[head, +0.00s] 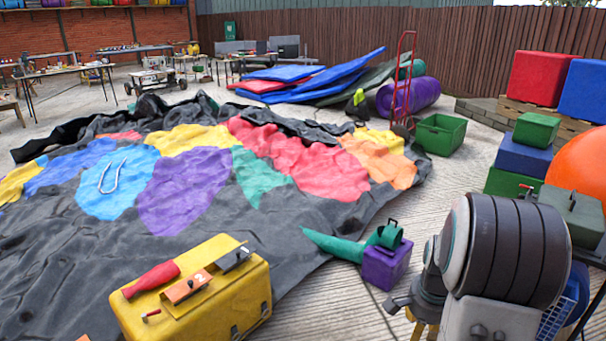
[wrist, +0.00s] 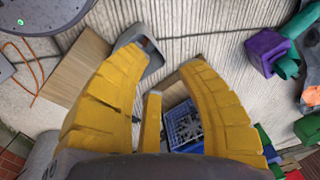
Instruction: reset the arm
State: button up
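My gripper (wrist: 160,62) shows in the wrist view as thick yellow ribbed fingers. The two large fingers stand apart, with a shorter yellow finger between them. No object is held between the tips. Concrete ground shows beyond them. In the head view a large grey and black ribbed part of my arm fills the lower right; the gripper cannot be made out clearly there.
A yellow case (head: 210,290) with tools on top is at front left. The flattened multicoloured castle (head: 185,185) covers the ground. A purple and teal blower (head: 385,262) stands near the arm. Green and blue boxes (head: 520,158) are at right. Concrete lies between.

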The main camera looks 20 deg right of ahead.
jog(key=s+a+r+n+t+p, duration=0.1)
jog(key=a+r+n+p, duration=0.5)
jog(key=r, duration=0.5)
jog(key=s+a+r+n+p, duration=0.25)
jog(key=a+r+p, duration=0.35)
jog(key=a+r, duration=0.4)
jog(key=s+a+r+n+p, duration=0.3)
jog(key=r+n+p, duration=0.1)
jog(key=r, duration=0.2)
jog(key=s+a+r+n+y+p, duration=0.1)
jog(key=s+a+r+n+p, duration=0.3)
jog(key=r, duration=0.2)
jog(key=shift+r+t+p, duration=0.25)
jog(key=shift+t+p, duration=0.1)
jog(key=shift+t, duration=0.05)
jog(key=shift+w, duration=0.1)
